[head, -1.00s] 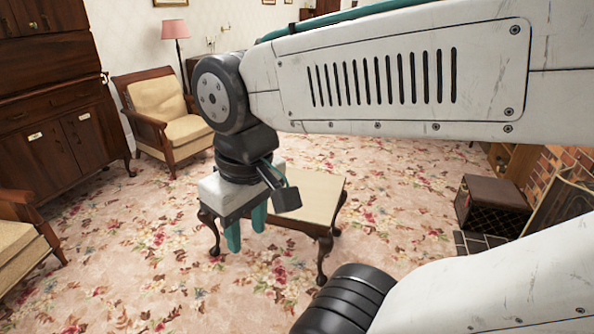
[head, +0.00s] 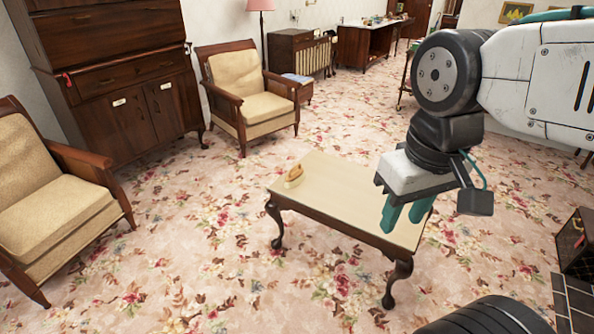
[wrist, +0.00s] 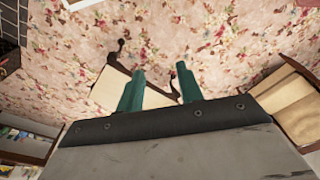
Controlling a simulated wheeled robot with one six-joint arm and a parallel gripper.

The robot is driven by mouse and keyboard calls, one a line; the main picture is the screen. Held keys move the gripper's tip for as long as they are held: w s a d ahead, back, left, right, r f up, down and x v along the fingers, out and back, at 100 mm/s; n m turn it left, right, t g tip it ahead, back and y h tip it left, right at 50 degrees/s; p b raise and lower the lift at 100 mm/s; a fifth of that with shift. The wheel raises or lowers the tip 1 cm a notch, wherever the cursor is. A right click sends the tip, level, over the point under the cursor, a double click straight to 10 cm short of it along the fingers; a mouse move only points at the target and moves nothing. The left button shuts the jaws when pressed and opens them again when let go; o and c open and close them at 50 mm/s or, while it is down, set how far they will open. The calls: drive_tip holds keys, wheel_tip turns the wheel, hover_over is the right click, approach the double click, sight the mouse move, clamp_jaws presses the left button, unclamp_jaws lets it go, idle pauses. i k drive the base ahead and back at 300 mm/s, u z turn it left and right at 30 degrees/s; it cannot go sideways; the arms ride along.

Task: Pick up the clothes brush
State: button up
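The clothes brush (head: 293,175), a small brown and pale piece, lies on the left end of the low cream-topped table (head: 345,193) in the head view. I cannot make out the brush in the wrist view. My gripper (head: 402,222) has teal fingers and appears in front of the table's right end, to the right of the brush and apart from it. In the wrist view my gripper (wrist: 160,69) is open, with nothing between its fingers. Part of the tabletop (wrist: 112,91) shows behind the fingers there.
An armchair (head: 250,95) stands behind the table and another armchair (head: 50,195) at the left. A dark wooden cabinet (head: 115,75) stands at the back left. A dark box (head: 576,240) is at the right edge. Flowered carpet around the table is clear.

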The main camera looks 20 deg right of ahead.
sight(296, 176)
drive_tip(key=u, duration=0.05)
drive_tip(key=i, duration=0.6)
drive_tip(key=u, duration=0.35)
